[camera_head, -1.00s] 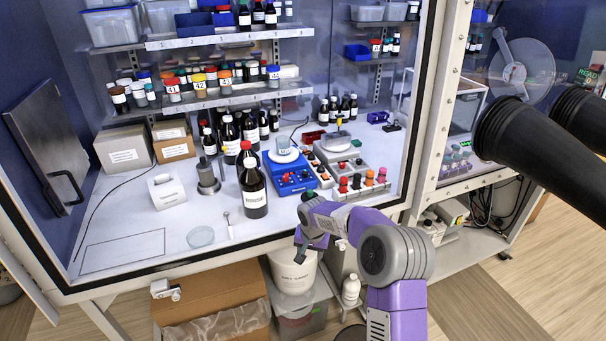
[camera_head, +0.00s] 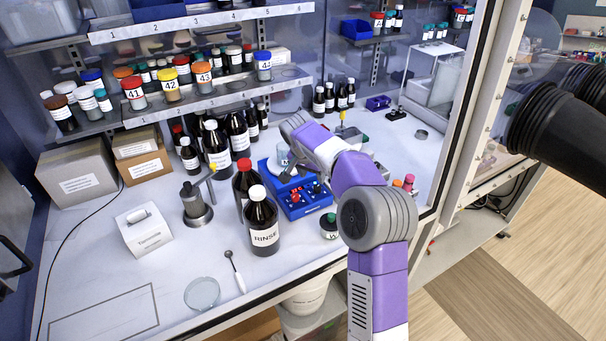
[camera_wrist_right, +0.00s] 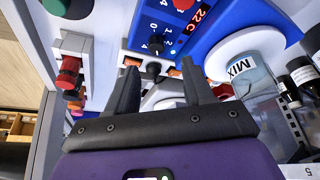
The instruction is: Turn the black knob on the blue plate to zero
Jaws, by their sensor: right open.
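My left gripper is out of view.
A beaker labelled MIX (camera_wrist_right: 248,78) stands on the white top beside the right finger. A RINSE bottle (camera_head: 262,222) stands just in front of the blue plate. The front-left bench is mostly clear.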

